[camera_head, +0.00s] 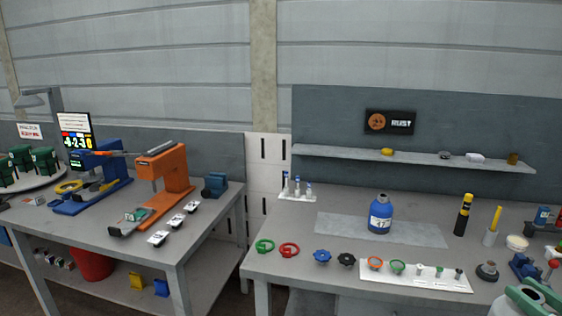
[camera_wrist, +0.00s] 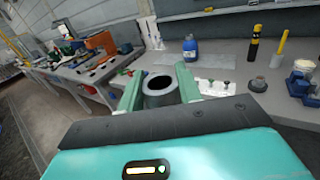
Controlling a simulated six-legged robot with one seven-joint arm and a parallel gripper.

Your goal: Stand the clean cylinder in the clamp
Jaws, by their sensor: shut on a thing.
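My gripper (camera_wrist: 160,84) has pale green fingers and is shut on a grey hollow cylinder (camera_wrist: 161,101) in the wrist view. The cylinder's dark open end faces up toward the camera; its lower part is hidden. In the head view my gripper (camera_head: 537,297) is at the bottom right corner, with part of the light grey cylinder (camera_head: 504,309) beside it, cut off by the frame. A blue clamp-like fixture (camera_head: 524,267) stands at the right of the right bench; it also shows at the right in the wrist view (camera_wrist: 297,86). I cannot tell whether its jaws are open.
The grey right bench (camera_head: 340,205) holds a blue bottle (camera_head: 380,216), a black-yellow cylinder (camera_head: 463,215), a yellow rod in a holder (camera_head: 493,226) and several valve wheels along its front. A dark round base (camera_head: 487,271) is left of the blue fixture. Another bench with presses stands left.

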